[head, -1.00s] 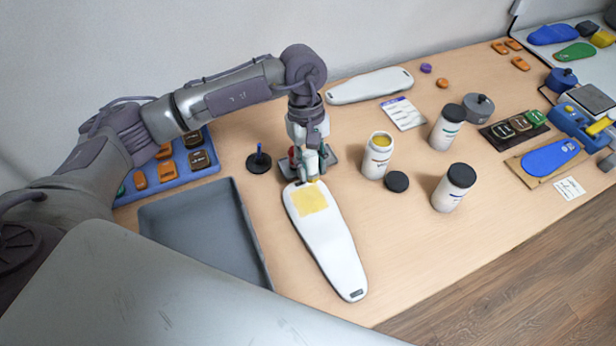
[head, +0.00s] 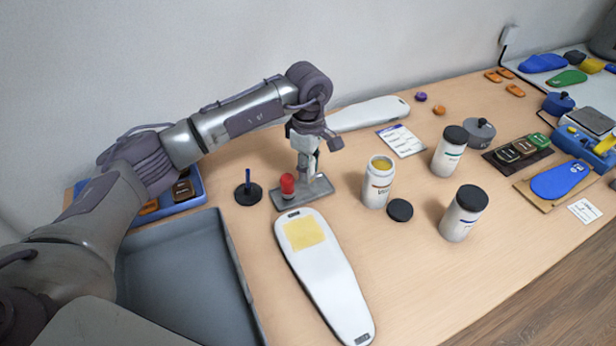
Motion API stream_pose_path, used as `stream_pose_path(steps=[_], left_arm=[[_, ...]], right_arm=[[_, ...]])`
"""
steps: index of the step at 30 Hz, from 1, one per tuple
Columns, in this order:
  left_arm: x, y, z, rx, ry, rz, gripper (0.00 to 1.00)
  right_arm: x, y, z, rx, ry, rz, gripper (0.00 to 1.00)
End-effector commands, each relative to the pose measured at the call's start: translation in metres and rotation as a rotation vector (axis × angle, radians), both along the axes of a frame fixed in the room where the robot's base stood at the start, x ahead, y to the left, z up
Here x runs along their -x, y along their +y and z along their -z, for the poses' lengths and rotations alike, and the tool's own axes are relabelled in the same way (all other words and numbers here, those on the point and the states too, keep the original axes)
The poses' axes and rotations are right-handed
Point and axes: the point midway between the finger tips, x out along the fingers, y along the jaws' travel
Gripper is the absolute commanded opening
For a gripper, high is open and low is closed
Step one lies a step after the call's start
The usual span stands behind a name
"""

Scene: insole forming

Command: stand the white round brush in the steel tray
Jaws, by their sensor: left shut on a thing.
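The small grey steel tray (head: 322,189) lies on the table behind the toe end of a white insole form. A red-topped tool (head: 288,184) stands at its left end. My left gripper (head: 307,151) points down over the tray and is shut on the white round brush (head: 304,171). The brush is upright beside the red-topped tool; only part of it shows below the fingers. I cannot tell whether its lower end touches the tray floor. My right gripper is out of view.
The white insole form (head: 325,285) with a yellow patch lies in front. A blue-handled tool on a black base (head: 248,192) stands left, near a large grey tray (head: 185,280). An open jar (head: 378,182) and a black lid (head: 400,210) are right.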

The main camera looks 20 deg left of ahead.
Motion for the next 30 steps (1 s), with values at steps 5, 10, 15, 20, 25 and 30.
stream_pose_path(steps=[5, 10, 15, 20, 25, 30], left_arm=[[0.001, 0.000, 0.023, -0.001, 0.005, 0.000, 0.00], [0.001, 0.000, 0.036, 0.000, 0.001, 0.002, 0.00], [0.000, 0.000, 0.036, 0.000, 0.000, 0.002, 0.00], [0.000, 0.000, 0.039, -0.001, 0.001, 0.002, 0.38], [0.001, 0.000, 0.039, -0.001, 0.001, 0.002, 0.58], [0.001, 0.000, 0.039, -0.001, 0.001, 0.001, 0.58]], right_arm=[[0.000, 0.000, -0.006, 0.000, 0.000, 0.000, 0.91], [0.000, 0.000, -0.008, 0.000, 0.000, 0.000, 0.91], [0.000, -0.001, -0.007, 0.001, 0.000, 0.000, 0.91], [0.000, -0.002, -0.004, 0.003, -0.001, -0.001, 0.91], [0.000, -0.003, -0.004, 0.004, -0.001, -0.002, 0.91], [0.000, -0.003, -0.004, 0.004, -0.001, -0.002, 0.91]])
